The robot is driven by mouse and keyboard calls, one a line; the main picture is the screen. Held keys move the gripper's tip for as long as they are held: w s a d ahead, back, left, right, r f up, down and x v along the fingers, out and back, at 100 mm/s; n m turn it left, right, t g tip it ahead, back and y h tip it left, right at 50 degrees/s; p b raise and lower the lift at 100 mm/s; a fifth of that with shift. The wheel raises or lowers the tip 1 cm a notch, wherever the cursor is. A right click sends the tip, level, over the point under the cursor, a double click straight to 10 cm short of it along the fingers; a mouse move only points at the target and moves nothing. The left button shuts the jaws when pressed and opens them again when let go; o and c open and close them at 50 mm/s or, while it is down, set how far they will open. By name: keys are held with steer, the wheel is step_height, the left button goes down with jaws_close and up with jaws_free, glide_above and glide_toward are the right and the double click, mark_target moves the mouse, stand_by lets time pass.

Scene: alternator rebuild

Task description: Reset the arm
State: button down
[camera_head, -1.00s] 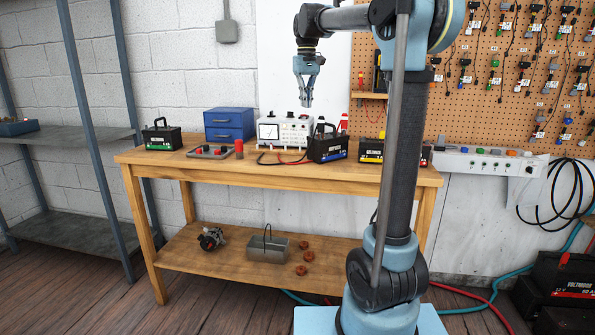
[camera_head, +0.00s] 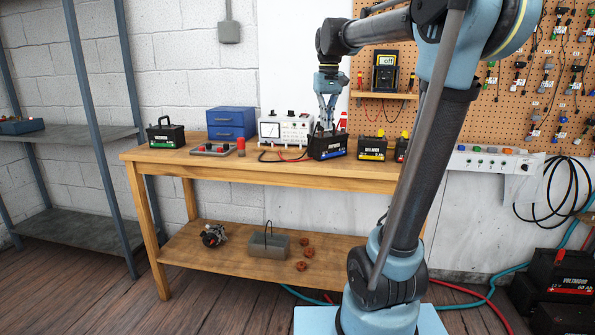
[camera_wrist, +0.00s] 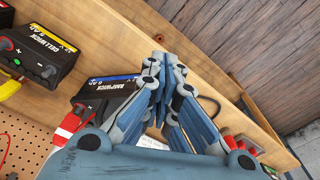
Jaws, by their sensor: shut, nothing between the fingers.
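My gripper (camera_head: 327,122) is shut and empty, pointing down over the workbench. In the head view it overlaps the top of a black battery with a blue-marked label (camera_head: 328,149); I cannot tell whether they touch. In the wrist view the fingers (camera_wrist: 165,65) are together in front of that battery, labelled AMPWICK (camera_wrist: 105,90), and hide part of it.
The wooden workbench (camera_head: 220,165) also holds a yellow-marked battery (camera_head: 372,148), a green-marked battery (camera_head: 166,136), a blue drawer box (camera_head: 231,123) and a white bench instrument (camera_head: 285,130). A multimeter (camera_head: 386,71) stands on a small pegboard shelf. The lower shelf holds a grey bin (camera_head: 268,246).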

steer(key=s+d+f+m, duration=0.1)
steer(key=s+d+f, duration=0.2)
steer(key=s+f, duration=0.5)
steer(key=s+d+f+t, duration=0.1)
steer(key=s+d+f, duration=0.2)
steer(key=s+f, duration=0.6)
steer(key=s+d+f+m, duration=0.1)
steer(key=s+d+f, duration=0.2)
steer(key=s+f, duration=0.6)
step_height(320, 180, down, 4)
steer(key=shift+s+d+f+m+t, duration=0.1)
steer(key=shift+s+d+m+t, duration=0.15)
steer(key=shift+d+m+t, duration=0.05)
